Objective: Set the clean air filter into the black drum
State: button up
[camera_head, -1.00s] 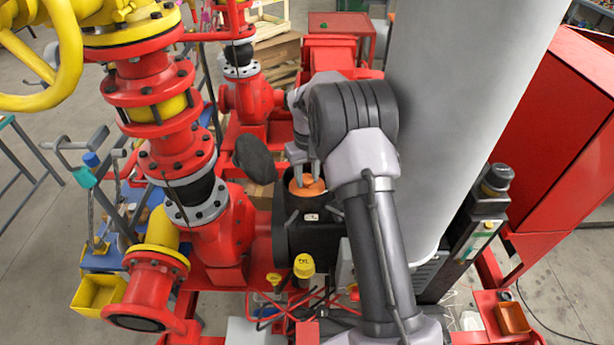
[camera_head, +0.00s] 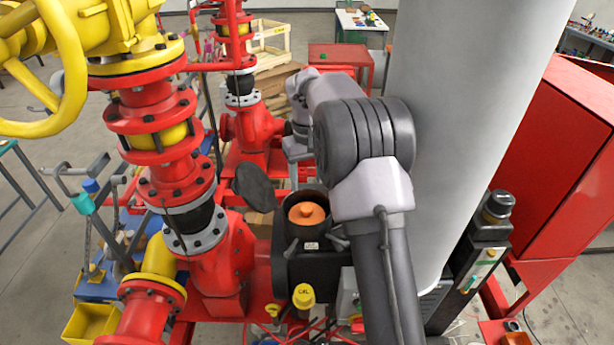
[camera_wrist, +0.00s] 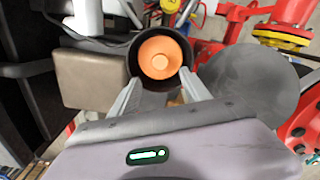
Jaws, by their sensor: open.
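The orange air filter (camera_head: 306,214) sits inside the black drum (camera_head: 287,232), with its round top showing at the open mouth. In the wrist view the filter (camera_wrist: 160,60) looks roughly centred in the drum (camera_wrist: 134,68), with a dark gap around it. My gripper (camera_head: 305,178) is open and empty, above and behind the drum in the head view. In the wrist view its two fingers (camera_wrist: 160,84) point toward the drum's near side, apart from the filter. The filter's lower part is hidden in the drum.
A dark round lid (camera_head: 254,187) stands open beside the drum, close to my gripper in the wrist view (camera_wrist: 250,85). Red flanged piping (camera_head: 215,245) is at left, a large grey column (camera_head: 460,130) at right. A yellow cap (camera_head: 303,296) is in front.

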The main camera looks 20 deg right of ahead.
jog(key=s+a+r+m+t, duration=0.25)
jog(key=s+a+r, duration=0.55)
jog(key=s+r, duration=0.5)
jog(key=s+a+m+t+y, duration=0.1)
jog(key=s+a, duration=0.3)
jog(key=s, duration=0.6)
jog(key=s+a+f+m+t+y, duration=0.1)
jog(key=s+a, duration=0.3)
jog(key=s, duration=0.6)
jog(key=shift+t, duration=0.65)
